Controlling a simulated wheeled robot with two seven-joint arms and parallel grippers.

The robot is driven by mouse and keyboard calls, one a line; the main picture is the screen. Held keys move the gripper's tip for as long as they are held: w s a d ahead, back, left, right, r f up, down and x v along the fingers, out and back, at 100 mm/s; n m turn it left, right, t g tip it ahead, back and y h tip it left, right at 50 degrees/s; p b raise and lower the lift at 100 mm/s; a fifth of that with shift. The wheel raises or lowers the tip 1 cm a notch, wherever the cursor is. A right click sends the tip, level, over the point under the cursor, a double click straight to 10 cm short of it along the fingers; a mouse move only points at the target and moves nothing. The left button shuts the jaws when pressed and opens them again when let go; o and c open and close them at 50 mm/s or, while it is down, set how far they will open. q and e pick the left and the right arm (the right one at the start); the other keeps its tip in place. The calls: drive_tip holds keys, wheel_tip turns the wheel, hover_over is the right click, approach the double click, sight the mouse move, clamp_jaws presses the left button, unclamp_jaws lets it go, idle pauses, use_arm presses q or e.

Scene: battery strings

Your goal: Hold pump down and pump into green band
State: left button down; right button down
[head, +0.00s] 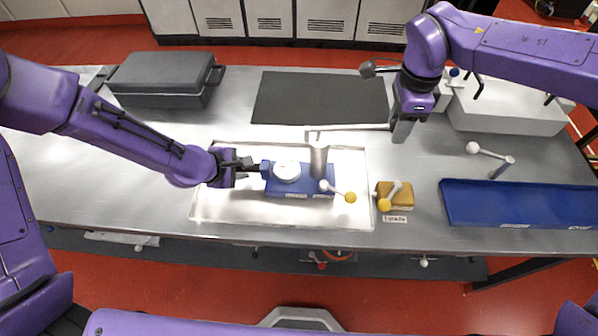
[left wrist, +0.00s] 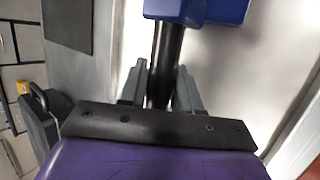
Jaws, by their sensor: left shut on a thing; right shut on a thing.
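The pump has a blue base (head: 300,188) lying in a bright shallow tray (head: 225,210), with a round white dial (head: 287,172) and a grey upright cylinder (head: 319,160). No green band can be made out on the dial. My left gripper (head: 250,166) is shut on the pump's black side bar (left wrist: 168,60), left of the base; the blue base (left wrist: 198,10) shows beyond it in the left wrist view. A thin pale lever (head: 350,128) runs nearly level from the cylinder top to the right. My right gripper (head: 400,132) is shut on its outer end.
A yellow block (head: 395,188) with a lever and label sits right of the tray. A blue bin (head: 520,205) is at the right, a grey case (head: 160,75) at the back left. A dark mat (head: 320,97) lies behind the pump. The bench's left front is clear.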

drive_tip(key=shift+w+r, duration=0.1)
drive_tip(key=shift+r, duration=0.15)
drive_tip(key=shift+a+r, duration=0.15)
drive_tip(key=shift+r, duration=0.45)
drive_tip(key=shift+d+f, duration=0.2)
drive_tip(key=shift+f, duration=2.05)
drive_tip(key=shift+a+f, duration=0.2)
drive_tip(key=shift+f, duration=0.8)
drive_tip(key=shift+a+f, duration=0.15)
drive_tip(key=shift+f, duration=0.85)
